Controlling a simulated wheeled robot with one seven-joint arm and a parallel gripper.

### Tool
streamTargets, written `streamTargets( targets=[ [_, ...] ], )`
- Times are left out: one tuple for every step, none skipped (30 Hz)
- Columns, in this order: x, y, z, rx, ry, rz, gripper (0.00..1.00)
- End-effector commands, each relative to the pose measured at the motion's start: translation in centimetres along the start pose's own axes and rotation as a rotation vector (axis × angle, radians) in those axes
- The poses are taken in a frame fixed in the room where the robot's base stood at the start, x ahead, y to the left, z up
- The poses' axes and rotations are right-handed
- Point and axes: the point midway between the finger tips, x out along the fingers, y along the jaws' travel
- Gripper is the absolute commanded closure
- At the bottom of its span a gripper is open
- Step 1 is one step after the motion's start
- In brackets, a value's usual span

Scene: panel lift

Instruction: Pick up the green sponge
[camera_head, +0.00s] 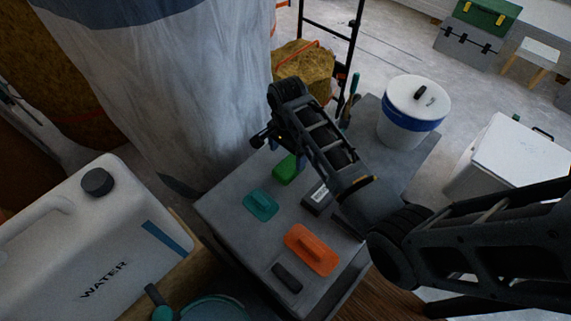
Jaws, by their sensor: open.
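The green sponge (286,171) is a small bright green block lying on the grey tabletop (226,211), near its far left edge. My gripper (264,141) is at the end of my arm, just above and to the left of the sponge in the picture. The gripper is open, with nothing seen between its fingers. My wrist and forearm pass over the right side of the sponge and hide part of the surface there. I cannot tell the exact height of the gripper above the sponge.
A teal float (261,204), an orange float (312,250) and a dark block (287,278) lie on the same surface. A small labelled box (317,198) sits beside the sponge. A white lidded bucket (411,112) stands at the far right. A water jug (95,245) stands at left.

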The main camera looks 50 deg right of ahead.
Motion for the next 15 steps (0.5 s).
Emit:
streamTargets(
  targets=[
    [0.7,0.1,0.0,0.000,-0.001,0.002,0.06],
    [1.0,0.1,0.0,0.000,-0.001,0.002,0.06],
    [1.3,0.1,0.0,0.000,-0.001,0.002,0.06],
    [1.6,0.1,0.0,0.000,-0.001,0.001,0.06],
    [1.9,0.1,-0.1,0.000,-0.001,0.001,0.06],
    [2.3,0.2,-0.1,0.000,-0.001,0.002,0.06],
    [2.7,0.3,-0.2,0.001,-0.001,0.002,0.06],
    [3.1,0.3,-0.2,0.001,-0.001,0.003,0.06],
    [3.7,0.4,-0.3,0.002,-0.001,0.002,0.06],
    [4.2,0.5,-0.3,0.001,-0.001,0.002,0.06],
    [4.6,0.5,-0.4,0.001,-0.001,0.002,0.06],
    [5.2,0.5,-0.3,0.000,-0.001,0.001,0.06],
    [5.5,0.4,-0.3,-0.001,-0.001,0.001,0.06],
    [5.8,0.4,-0.3,-0.001,-0.001,0.001,0.06],
    [6.2,0.4,-0.3,0.000,0.000,0.000,0.06]
  ],
)
